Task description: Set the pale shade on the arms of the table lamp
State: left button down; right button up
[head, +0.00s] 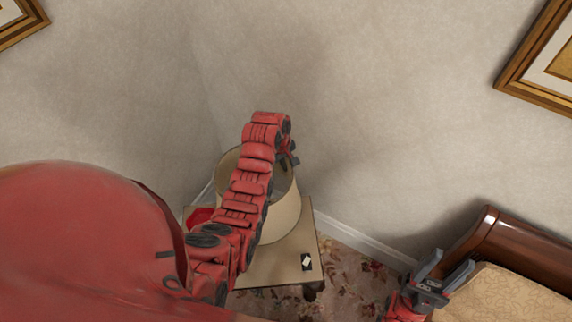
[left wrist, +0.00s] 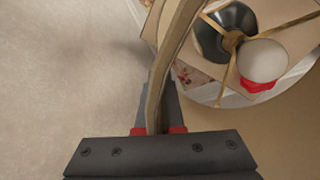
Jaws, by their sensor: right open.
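The pale shade (head: 285,217) is a wide cylinder standing upright over the small side table (head: 277,270), partly hidden behind my left arm. Through the shade's opening I see the table lamp's thin brass arms (left wrist: 230,72), a white bulb (left wrist: 263,60) and a dark round part (left wrist: 224,32). Whether the shade rests on the arms I cannot tell. My right gripper (head: 446,272) is open and empty.
A red object (head: 199,217) and a small black-and-white item (head: 307,262) lie on the table. A wooden-framed seat or bed (head: 490,235) stands at the right, close to my right gripper. Walls close in behind the table. Flowered carpet (head: 345,280) shows between.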

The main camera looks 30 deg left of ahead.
pick_arm(q)
jog(key=shift+f+b, duration=0.3)
jog(key=shift+b, duration=0.05)
dwell(0.7)
jog(key=c, duration=1)
grip_release()
jog(key=shift+r, duration=0.1)
jog(key=shift+a+r+b, duration=0.1)
jog(key=shift+r+b, duration=0.25)
jog(key=shift+r, duration=0.2)
jog(key=r, duration=0.2)
jog(key=r+p, duration=0.1)
jog(key=r, duration=0.2)
jog(key=shift+s+a+r+p, duration=0.2)
jog(key=shift+s+r+p, duration=0.15)
jog(key=shift+s+p, duration=0.05)
jog(key=r+p, duration=0.3)
jog(key=p, duration=0.1)
jog(key=s+r+p, duration=0.1)
jog(key=r+p, duration=0.2)
jog(key=p, duration=0.1)
jog(key=s+r+p, duration=0.1)
jog(key=r+p, duration=0.2)
jog(key=r, duration=0.1)
jog(key=shift+a+r+p, duration=0.1)
jog(key=shift+a+p, duration=0.3)
